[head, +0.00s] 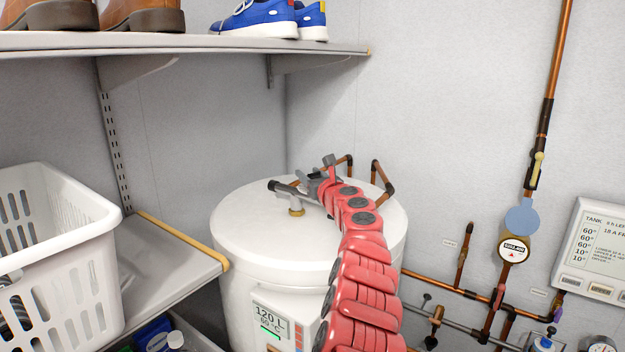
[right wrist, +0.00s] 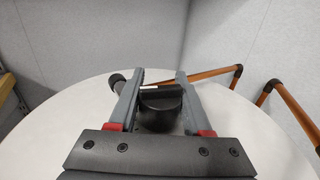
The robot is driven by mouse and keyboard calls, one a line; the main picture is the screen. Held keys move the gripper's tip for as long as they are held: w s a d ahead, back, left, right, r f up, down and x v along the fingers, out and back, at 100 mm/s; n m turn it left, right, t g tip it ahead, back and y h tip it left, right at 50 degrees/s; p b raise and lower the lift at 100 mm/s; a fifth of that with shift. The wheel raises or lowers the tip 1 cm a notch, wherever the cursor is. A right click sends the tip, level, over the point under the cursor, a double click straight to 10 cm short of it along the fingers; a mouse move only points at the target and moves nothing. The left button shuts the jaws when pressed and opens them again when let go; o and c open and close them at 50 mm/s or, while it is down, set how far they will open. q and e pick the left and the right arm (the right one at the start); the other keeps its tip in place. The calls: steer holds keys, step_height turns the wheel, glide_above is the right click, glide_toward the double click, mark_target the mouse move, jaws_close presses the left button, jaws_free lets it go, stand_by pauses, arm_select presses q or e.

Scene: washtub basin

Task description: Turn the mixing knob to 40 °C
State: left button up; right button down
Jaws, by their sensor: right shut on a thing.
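The white water tank (head: 240,230) stands in the middle of the head view, with a display reading 120 L and 60 °C (head: 268,322) on its front. My red right arm reaches over the tank top. My right gripper (head: 318,180) is at the fittings there. In the right wrist view, the black mixing knob (right wrist: 160,108) with a pale line across it sits between the two grey fingers of my right gripper (right wrist: 160,76), which is shut on it. In the head view the gripper mostly hides the knob, and I cannot read its setting. My left gripper is out of view.
A shelf with shoes (head: 200,43) hangs above left; a white basket (head: 60,240) stands at left. Pipes and gauges fill the right.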

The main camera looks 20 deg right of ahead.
steer(key=n+y, duration=0.1)
steer(key=y, duration=0.1)
steer(key=shift+r+n+g+y, duration=0.1)
steer(key=shift+n+g+y, duration=0.2)
steer(key=shift+s+a+n+g+y+p, duration=0.1)
steer(key=shift+a+n+g+y+p, duration=0.2)
steer(key=shift+n+y+p, duration=0.5)
steer(key=shift+r+n+y, duration=0.15)
steer(key=shift+n+y, duration=0.15)
steer(key=shift+y, duration=0.5)
steer(key=shift+a+n+g+y+p, duration=0.15)
steer(key=shift+n+g+y+p, duration=0.15)
steer(key=shift+g+y+p, duration=0.15)
steer(key=shift+s+a+n+g+y+p, duration=0.1)
steer(key=shift+a+n+g+y+p, duration=0.05)
steer(key=shift+n+g+y+p, duration=0.15)
steer(key=shift+c, duration=1.8)
jaws_free()
steer(key=shift+f, duration=0.2)
